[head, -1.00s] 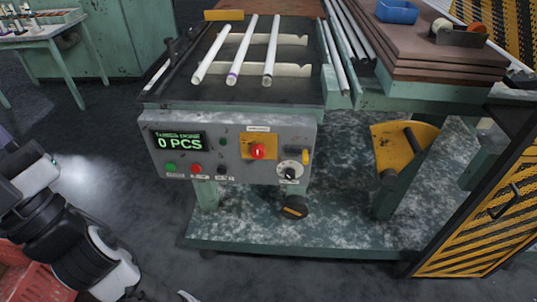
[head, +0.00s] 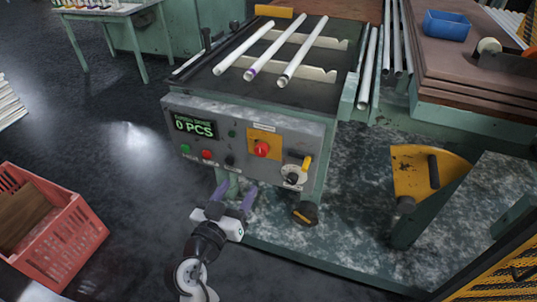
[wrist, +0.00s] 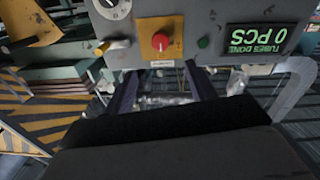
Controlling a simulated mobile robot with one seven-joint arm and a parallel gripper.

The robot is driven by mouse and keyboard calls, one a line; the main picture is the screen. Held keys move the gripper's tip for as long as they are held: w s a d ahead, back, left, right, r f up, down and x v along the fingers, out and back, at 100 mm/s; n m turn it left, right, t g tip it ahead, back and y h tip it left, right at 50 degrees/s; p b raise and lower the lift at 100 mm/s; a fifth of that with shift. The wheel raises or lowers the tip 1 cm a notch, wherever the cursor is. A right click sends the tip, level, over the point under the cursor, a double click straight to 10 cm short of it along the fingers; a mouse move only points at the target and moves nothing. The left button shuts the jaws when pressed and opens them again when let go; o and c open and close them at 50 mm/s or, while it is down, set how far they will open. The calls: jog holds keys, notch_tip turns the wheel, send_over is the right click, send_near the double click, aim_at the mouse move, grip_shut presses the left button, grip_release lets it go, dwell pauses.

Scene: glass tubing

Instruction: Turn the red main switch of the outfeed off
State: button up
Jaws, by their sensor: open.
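The red main switch (head: 262,149) is a round red knob on a yellow plate (head: 265,138) on the grey control panel (head: 225,115). In the wrist view the red switch (wrist: 160,41) shows upside down, above and between my fingers. My gripper (head: 237,188) is open and empty, with two purple-grey fingers, in front of and below the panel. In the wrist view my gripper (wrist: 160,85) points towards the panel, its fingers spread apart. The fingers look apart from the switch. Which way the knob is set is too small to tell.
The panel also carries a green "0 PCS" display (head: 194,126), a red button (head: 206,154), a white dial (head: 293,175) and a yellow-handled lever (head: 306,163). Glass tubes (head: 270,52) lie on the outfeed above. A red crate (head: 75,235) stands on the floor at left.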

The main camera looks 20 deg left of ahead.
aim_at(260, 153)
jog(key=w+p, duration=0.1)
jog(key=w, duration=0.3)
jog(key=w+p, duration=0.1)
jog(key=w, duration=0.4)
jog(key=w+p, duration=0.2)
jog(key=w, duration=0.2)
jog(key=shift+w+d, duration=0.3)
jog(key=c, duration=1)
